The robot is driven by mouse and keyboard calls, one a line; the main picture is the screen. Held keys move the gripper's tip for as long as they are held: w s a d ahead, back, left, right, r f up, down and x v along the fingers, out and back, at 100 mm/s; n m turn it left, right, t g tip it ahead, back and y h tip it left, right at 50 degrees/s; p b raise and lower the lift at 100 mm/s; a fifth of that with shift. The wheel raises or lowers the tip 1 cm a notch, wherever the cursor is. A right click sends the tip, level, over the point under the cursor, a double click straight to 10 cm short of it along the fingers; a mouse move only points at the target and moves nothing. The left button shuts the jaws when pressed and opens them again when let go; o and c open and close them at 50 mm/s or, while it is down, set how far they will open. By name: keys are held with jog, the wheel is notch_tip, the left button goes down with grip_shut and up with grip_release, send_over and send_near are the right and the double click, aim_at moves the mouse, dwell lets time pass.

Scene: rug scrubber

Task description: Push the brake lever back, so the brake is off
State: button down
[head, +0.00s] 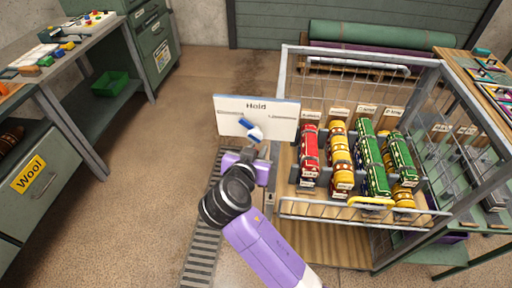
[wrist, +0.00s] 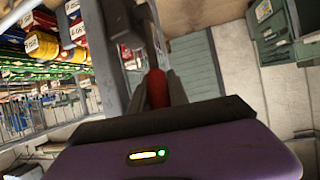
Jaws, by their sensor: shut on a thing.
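My gripper (head: 247,152) is at the white board marked "Hold" (head: 230,104), beside the left side of the wire-sided frame. In the wrist view my gripper (wrist: 156,76) has its dark fingers closed on a red grip (wrist: 157,90), which looks like the brake lever's handle. The rest of the lever is hidden by the fingers and the gripper body. In the head view a small blue-and-white piece (head: 250,129) shows in front of the board, just beyond the gripper. I cannot tell whether it belongs to the lever.
The wire-sided frame (head: 436,76) holds several red, yellow and green rollers (head: 372,165) close to the right of my gripper. A workbench (head: 85,42) and a drawer marked "Wool" (head: 38,178) stand at left. The floor (head: 140,215) between is clear.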

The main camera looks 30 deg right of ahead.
jog(key=shift+w+d+g+y+p, duration=0.3)
jog(key=shift+w+g+p, duration=0.1)
jog(key=shift+p, duration=0.1)
jog(key=c, duration=1.5)
grip_release()
jog(key=shift+c, duration=0.2)
jog(key=b+v, duration=0.1)
jog(key=v, duration=0.6)
jog(key=shift+s+a, duration=0.25)
jog(key=shift+r, duration=0.15)
